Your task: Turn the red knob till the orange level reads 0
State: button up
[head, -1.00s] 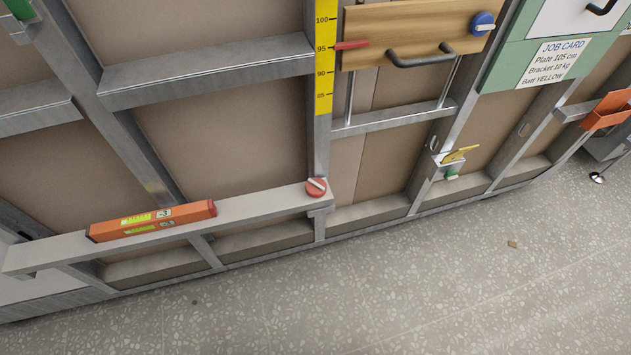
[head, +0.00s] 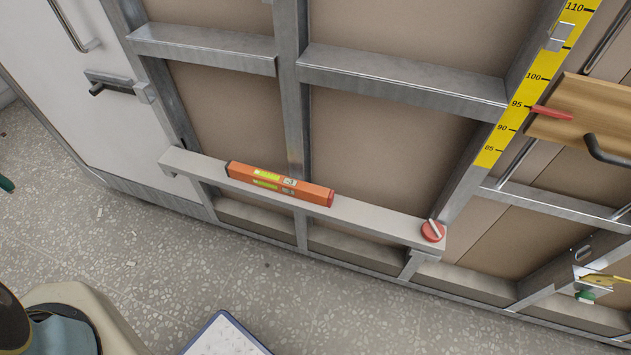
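The red knob (head: 432,231) with a pale grip bar sits at the right end of a pale grey rail low on the wall frame. The orange level (head: 280,185) lies on that rail, left of the knob. It has a yellow-green vial and a small display; the digits look like a 3 with a sign in front, too small to be sure. The rail (head: 370,219) slopes down to the right in the picture. My gripper is not in view.
A yellow scale (head: 512,100) and a wooden panel (head: 590,110) with a red pointer and dark handle are at the right. A white door (head: 85,110) is at the left. A blue-edged white board (head: 225,338) is at the bottom. Speckled floor before the rail is mostly clear.

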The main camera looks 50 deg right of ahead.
aim_at(432, 231)
jog(key=k+l+z, duration=0.25)
jog(key=k+l, duration=0.15)
jog(key=k+l+z, duration=0.25)
jog(key=l, duration=0.25)
jog(key=k, duration=0.1)
